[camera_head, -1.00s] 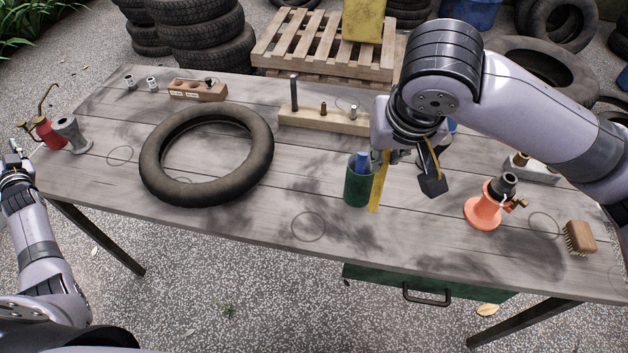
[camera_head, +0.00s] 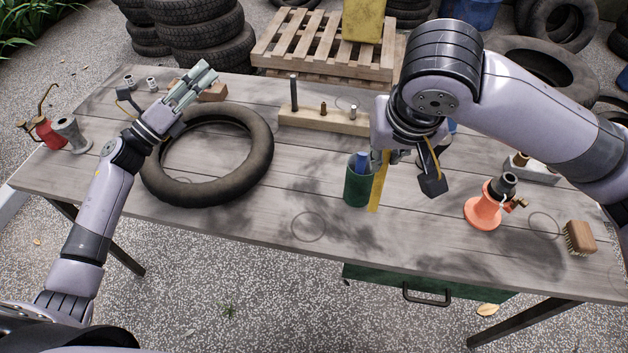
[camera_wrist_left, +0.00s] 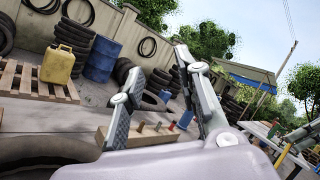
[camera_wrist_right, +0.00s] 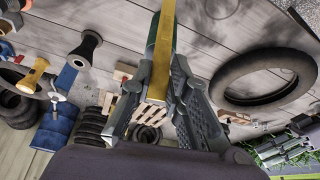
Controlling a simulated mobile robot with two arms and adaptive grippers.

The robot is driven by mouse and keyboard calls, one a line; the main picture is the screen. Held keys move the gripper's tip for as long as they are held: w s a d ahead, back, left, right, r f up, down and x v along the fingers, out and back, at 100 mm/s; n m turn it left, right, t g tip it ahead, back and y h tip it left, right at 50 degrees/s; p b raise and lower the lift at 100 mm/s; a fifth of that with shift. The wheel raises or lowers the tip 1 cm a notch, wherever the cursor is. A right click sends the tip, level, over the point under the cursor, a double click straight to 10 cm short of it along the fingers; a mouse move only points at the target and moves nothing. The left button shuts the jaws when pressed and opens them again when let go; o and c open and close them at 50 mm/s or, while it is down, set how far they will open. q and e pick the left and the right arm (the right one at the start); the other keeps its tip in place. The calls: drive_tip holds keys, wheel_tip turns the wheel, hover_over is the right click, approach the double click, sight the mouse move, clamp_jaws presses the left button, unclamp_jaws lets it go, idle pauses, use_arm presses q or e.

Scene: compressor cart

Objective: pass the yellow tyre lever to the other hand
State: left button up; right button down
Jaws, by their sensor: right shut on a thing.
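The yellow tyre lever (camera_head: 376,186) hangs steeply from my right gripper (camera_head: 384,160), beside the right edge of the green cup. The right wrist view shows the lever (camera_wrist_right: 163,50) between the two fingers of my right gripper (camera_wrist_right: 165,75), which is shut on it. The lever's upper part is hidden by the hand in the head view. My left gripper (camera_head: 196,84) is empty above the tyre's far left side, well to the left of the lever. In the left wrist view its fingers (camera_wrist_left: 165,95) stand apart, open.
A tyre (camera_head: 258,165) lies on the workbench (camera_head: 250,222). The green cup (camera_head: 356,188) holds something blue. A wooden block with pegs (camera_head: 350,125) stands behind; an orange jack-like item (camera_head: 484,212) and a brush (camera_head: 580,237) are at right. The front middle is clear.

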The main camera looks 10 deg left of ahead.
use_arm(q)
drive_tip(key=s+d+f+m+g+h, duration=0.2)
drive_tip(key=s+d+m+g+h, duration=0.15)
drive_tip(key=d, duration=0.35)
drive_tip(key=s+d+f+m+g+h, duration=0.1)
drive_tip(key=s+d+m+g+h, duration=0.1)
drive_tip(key=d+m+g, duration=0.45)
drive_tip(key=m+g, duration=0.5)
drive_tip(key=m, duration=0.2)
approach(373, 184)
drive_tip(key=shift+h, duration=0.25)
drive_tip(key=x, duration=1.1)
drive_tip(key=shift+w+d+f, duration=0.15)
drive_tip(key=shift+d+f, duration=0.15)
drive_tip(key=shift+d, duration=0.1)
clamp_jaws()
use_arm(e)
drive_tip(key=c, duration=1.5)
unclamp_jaws()
